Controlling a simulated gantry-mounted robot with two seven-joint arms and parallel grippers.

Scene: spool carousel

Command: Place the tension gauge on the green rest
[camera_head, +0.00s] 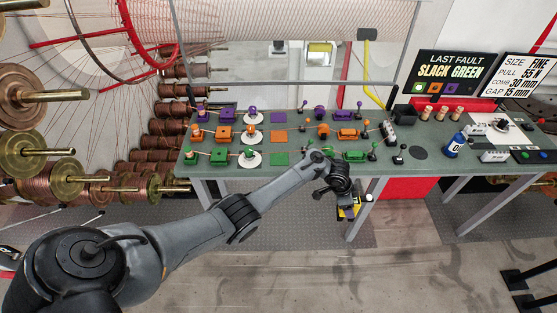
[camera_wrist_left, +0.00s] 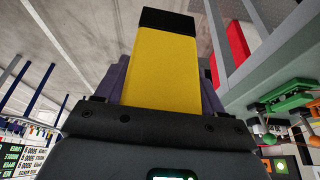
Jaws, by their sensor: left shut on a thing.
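My left arm reaches in from the lower left to the front edge of the green-topped bench (camera_head: 420,152). Its gripper (camera_head: 347,200) is low in front of that edge and shut on a yellow body with a black end, which looks like the tension gauge (camera_head: 352,211). In the left wrist view the gauge (camera_wrist_left: 165,65) stands out from between the fingers (camera_wrist_left: 160,82). A flat green square (camera_head: 279,158), which looks like the green rest, lies bare on the bench's front row, left of my gripper. My right gripper is not in view.
Matching orange (camera_head: 279,134) and purple (camera_head: 278,117) squares lie behind the green one, among rows of coloured wire fittings. A sign (camera_head: 449,72) reads "LAST FAULT SLACK GREEN". Copper spools (camera_head: 60,185) fill the left side. A red box (camera_head: 408,187) is under the bench.

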